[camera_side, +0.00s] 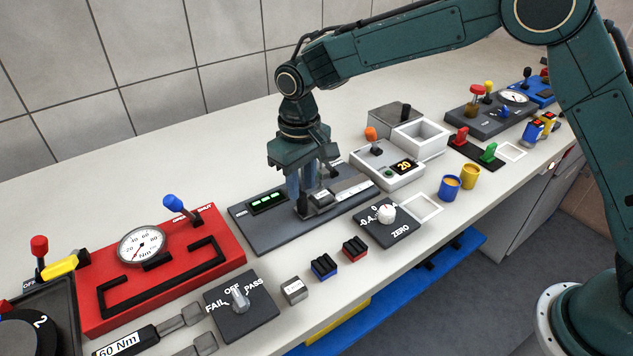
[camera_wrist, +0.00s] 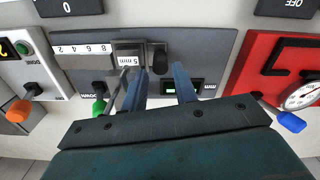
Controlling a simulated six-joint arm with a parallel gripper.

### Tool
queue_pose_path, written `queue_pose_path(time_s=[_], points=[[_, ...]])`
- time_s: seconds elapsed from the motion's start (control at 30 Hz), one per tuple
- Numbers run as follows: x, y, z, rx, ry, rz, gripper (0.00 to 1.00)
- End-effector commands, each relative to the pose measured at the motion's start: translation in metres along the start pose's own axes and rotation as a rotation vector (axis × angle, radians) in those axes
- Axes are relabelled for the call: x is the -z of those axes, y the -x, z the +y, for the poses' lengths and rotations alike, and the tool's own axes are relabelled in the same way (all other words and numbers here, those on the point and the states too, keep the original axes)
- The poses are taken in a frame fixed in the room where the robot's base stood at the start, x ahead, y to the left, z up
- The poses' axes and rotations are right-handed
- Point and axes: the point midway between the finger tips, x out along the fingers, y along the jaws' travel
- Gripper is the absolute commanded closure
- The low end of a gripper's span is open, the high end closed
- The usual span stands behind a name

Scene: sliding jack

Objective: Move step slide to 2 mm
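The step slide is on a dark grey panel (camera_side: 275,238), with a white number scale (camera_side: 355,189) and a grey block (camera_side: 322,198). In the wrist view the block (camera_wrist: 129,56) reads "5 mm" and the scale (camera_wrist: 85,48) shows 8, 6, 4, 2. A black upright handle (camera_wrist: 160,57) stands beside the block. My gripper (camera_side: 301,190) points down over the panel at this handle. In the wrist view its blue fingers (camera_wrist: 159,80) are apart, with the handle showing between their tips. I cannot tell whether they touch it.
A green-lit display (camera_side: 268,201) is on the same panel, partly behind a finger in the wrist view. A green lever (camera_wrist: 98,107) marked DOWN stands close to the fingers.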

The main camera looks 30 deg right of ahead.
Motion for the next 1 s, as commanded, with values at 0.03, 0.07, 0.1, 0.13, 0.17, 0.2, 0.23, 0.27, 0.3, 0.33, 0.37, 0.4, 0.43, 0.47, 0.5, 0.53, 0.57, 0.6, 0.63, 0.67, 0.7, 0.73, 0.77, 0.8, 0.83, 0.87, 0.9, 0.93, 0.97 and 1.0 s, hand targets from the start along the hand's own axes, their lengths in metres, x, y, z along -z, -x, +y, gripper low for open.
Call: queue_pose_path(time_s=[0.03, 0.07, 0.1, 0.13, 0.17, 0.2, 0.23, 0.27, 0.3, 0.33, 0.37, 0.4, 0.43, 0.47, 0.5, 0.53, 0.57, 0.6, 0.63, 0.67, 0.7, 0.73, 0.77, 0.8, 0.83, 0.87, 0.9, 0.93, 0.97, 1.0], points=[[-0.001, -0.008, 0.000, -0.001, 0.000, -0.003, 0.71], [0.000, -0.012, 0.000, -0.001, 0.000, -0.002, 0.71], [-0.001, -0.018, 0.000, -0.001, 0.000, -0.003, 0.71], [-0.001, -0.021, 0.000, -0.001, 0.000, -0.003, 0.71], [-0.001, -0.025, 0.000, 0.000, 0.000, -0.002, 0.71], [0.000, -0.028, 0.000, 0.000, 0.000, -0.001, 0.71], [0.000, -0.031, 0.000, 0.000, 0.000, -0.002, 0.71], [0.000, -0.034, 0.000, 0.000, 0.000, -0.002, 0.71], [0.000, -0.036, 0.000, 0.000, 0.000, -0.001, 0.71], [0.000, -0.038, 0.000, 0.000, 0.000, -0.001, 0.71], [0.000, -0.039, 0.000, 0.000, 0.000, 0.000, 0.71], [0.000, -0.041, 0.000, 0.000, 0.000, 0.000, 0.71], [0.000, -0.042, 0.000, 0.000, 0.000, 0.000, 0.71], [0.000, -0.042, 0.000, 0.000, 0.000, 0.000, 0.71], [0.000, -0.043, 0.000, 0.000, 0.000, 0.001, 0.71], [0.000, -0.043, 0.000, 0.000, 0.000, 0.001, 0.71], [0.000, -0.043, 0.000, 0.000, 0.000, 0.001, 0.71], [0.000, -0.043, 0.000, 0.000, 0.000, 0.001, 0.71], [0.000, -0.043, 0.000, 0.000, 0.000, 0.001, 0.71], [0.000, -0.043, 0.000, 0.000, 0.000, 0.001, 0.71], [0.000, -0.043, 0.000, 0.000, 0.000, 0.001, 0.71], [0.000, -0.043, 0.000, 0.000, 0.000, 0.001, 0.71], [0.000, -0.043, 0.000, 0.000, 0.000, 0.001, 0.75], [0.000, -0.043, 0.000, 0.000, 0.000, 0.001, 0.83], [0.000, -0.043, 0.000, 0.000, 0.000, 0.001, 0.89], [0.000, -0.043, 0.000, 0.000, 0.000, 0.000, 0.95], [0.000, -0.043, 0.000, 0.000, 0.000, 0.001, 1.00], [0.000, -0.043, 0.000, 0.000, 0.000, 0.001, 1.00], [0.000, -0.043, 0.000, 0.000, 0.000, 0.001, 1.00], [0.000, -0.043, 0.000, 0.000, 0.000, 0.001, 1.00]])
